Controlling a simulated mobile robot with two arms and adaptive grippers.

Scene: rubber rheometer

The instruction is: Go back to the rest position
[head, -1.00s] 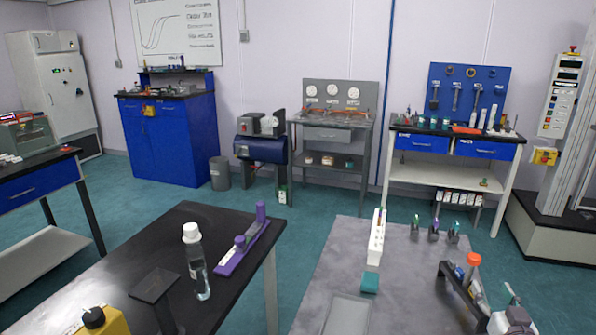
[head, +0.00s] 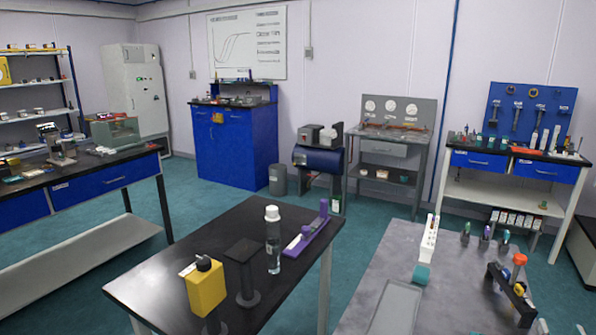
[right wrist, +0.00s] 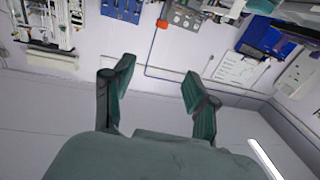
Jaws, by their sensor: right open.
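My right gripper (right wrist: 158,72) shows in the right wrist view with its two dark green fingers spread wide. Nothing is between them. Behind them is pale wall or ceiling, and the room appears upside down in that view. I cannot make out either gripper clearly in the head view. My left gripper is in neither view.
A black-topped table (head: 165,270) holds a yellow container (head: 205,287), a clear bottle (head: 273,240), a dark stand (head: 244,252) and a purple rack (head: 310,232). A grey table (head: 455,290) holds a white rack (head: 429,240) and a tray (head: 396,305). Green floor (head: 200,205) lies open behind.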

